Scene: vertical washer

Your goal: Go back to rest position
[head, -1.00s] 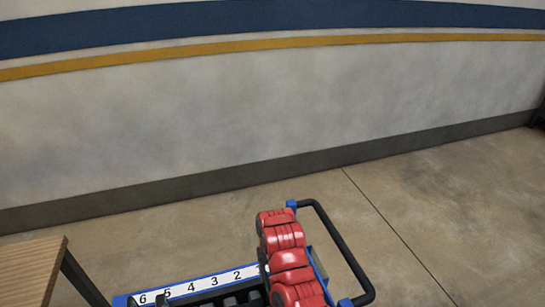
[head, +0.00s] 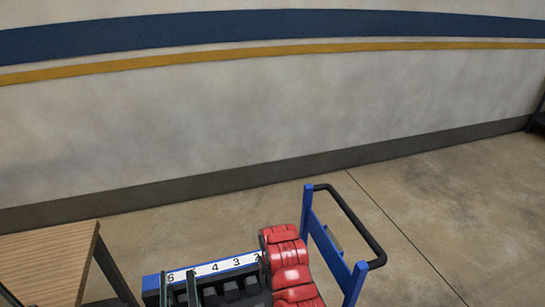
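No gripper of mine shows clearly in the head view. Whether either gripper holds anything is not visible. Two thin dark upright bars rise at the bottom edge in front of the cart's numbered strip; I cannot tell what they belong to. Red rounded segments overlap the right end of the strip and hide part of the cart; I cannot tell whether they are part of me.
A blue cart (head: 309,212) with a black handle (head: 348,212) stands at the bottom. Its numbered strip (head: 226,266) runs above dark slots. A wooden-topped table (head: 52,262) is at the lower left. Open concrete floor (head: 440,210) reaches to the wall (head: 270,120).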

